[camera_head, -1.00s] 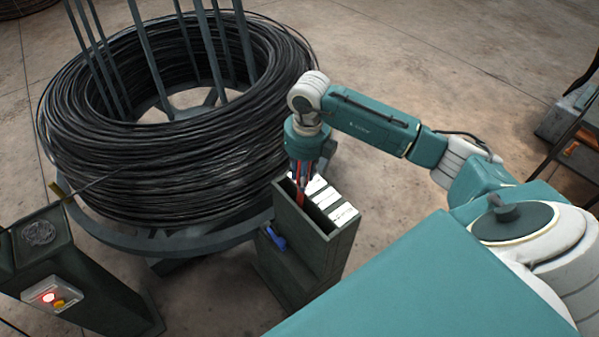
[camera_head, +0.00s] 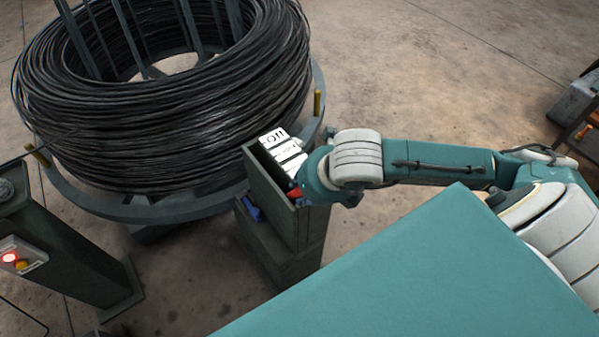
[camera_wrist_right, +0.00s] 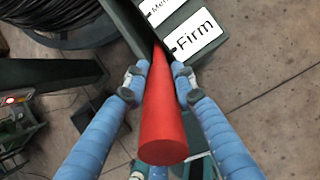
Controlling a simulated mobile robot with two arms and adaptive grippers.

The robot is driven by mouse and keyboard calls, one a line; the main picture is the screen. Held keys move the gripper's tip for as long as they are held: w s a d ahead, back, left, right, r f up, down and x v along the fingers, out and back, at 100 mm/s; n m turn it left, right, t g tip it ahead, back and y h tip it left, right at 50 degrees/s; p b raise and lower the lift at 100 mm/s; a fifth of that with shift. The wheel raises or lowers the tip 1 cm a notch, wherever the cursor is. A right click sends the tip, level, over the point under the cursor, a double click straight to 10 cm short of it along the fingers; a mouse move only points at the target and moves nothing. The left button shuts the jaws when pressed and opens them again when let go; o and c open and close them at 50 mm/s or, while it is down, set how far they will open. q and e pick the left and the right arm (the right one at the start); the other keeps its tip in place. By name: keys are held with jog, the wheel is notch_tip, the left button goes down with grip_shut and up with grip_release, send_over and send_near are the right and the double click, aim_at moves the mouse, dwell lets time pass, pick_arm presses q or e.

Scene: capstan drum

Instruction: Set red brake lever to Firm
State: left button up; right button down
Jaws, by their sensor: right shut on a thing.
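The red brake lever (camera_wrist_right: 163,125) fills the middle of the right wrist view, with its round end toward the camera. A little of the lever (camera_head: 295,191) shows red in the head view. My right gripper (camera_wrist_right: 160,82) is shut on it, one blue finger on each side. The white Firm label (camera_wrist_right: 198,41) lies right beside the lever's far end. The dark green lever box (camera_head: 262,178) carries a row of white labels, with the Off label (camera_head: 273,137) at its far end. My right wrist hides the box's near end. My left gripper is not in view.
A large coil of black wire (camera_head: 170,120) stands behind the box on a ring with yellow posts. A control post (camera_head: 18,257) with lit buttons stands at left.

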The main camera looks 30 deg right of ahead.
jog(key=shift+s+f, duration=0.25)
jog(key=shift+s, duration=0.1)
jog(key=shift+s+f, duration=0.2)
jog(key=c, duration=1.4)
grip_release()
jog(key=shift+s, duration=0.1)
jog(key=shift+d+r, duration=0.1)
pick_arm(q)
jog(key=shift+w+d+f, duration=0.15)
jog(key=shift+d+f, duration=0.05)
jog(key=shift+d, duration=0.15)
pick_arm(e)
jog(key=shift+w, duration=0.2)
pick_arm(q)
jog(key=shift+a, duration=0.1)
